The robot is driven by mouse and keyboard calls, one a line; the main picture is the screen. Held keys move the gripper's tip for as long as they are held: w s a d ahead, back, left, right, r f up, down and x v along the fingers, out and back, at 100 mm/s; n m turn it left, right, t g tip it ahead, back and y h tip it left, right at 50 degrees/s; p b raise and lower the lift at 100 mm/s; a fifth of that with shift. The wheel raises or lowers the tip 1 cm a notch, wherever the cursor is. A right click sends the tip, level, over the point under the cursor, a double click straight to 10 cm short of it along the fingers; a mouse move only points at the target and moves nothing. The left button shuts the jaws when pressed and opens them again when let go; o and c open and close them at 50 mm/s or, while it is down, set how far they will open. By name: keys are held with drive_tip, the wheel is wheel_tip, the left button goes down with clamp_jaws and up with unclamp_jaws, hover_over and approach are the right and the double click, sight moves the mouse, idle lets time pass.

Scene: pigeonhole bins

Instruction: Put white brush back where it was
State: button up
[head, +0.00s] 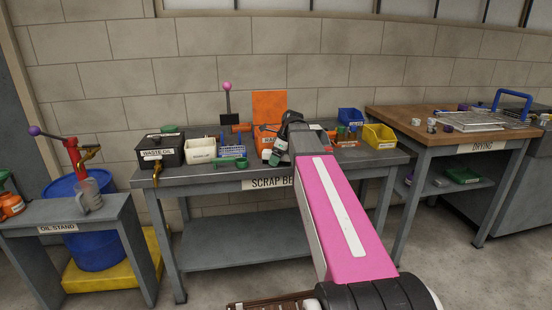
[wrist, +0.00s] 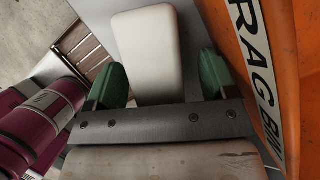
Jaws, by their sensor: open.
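In the wrist view, a white block with rounded corners (wrist: 148,40), which looks like the white brush, lies between and beyond my two green fingertips. No bristles show. My gripper (wrist: 162,78) is open, with the fingers on either side of the white block's near end; a gap shows on the right, and I cannot tell whether the left finger touches. In the head view, my gripper (head: 274,157) is over the scrap bench (head: 215,178), in front of the orange rag bin (head: 262,133). The white block cannot be made out there.
The orange rag bin wall (wrist: 245,60) is close on my gripper's right in the wrist view. On the bench stand a waste oil box (head: 160,152), a white bin (head: 201,151), a green scoop (head: 236,163) and a yellow bin (head: 380,136). A drying table (head: 455,138) stands at right.

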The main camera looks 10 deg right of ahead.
drive_tip(key=shift+v, duration=3.4)
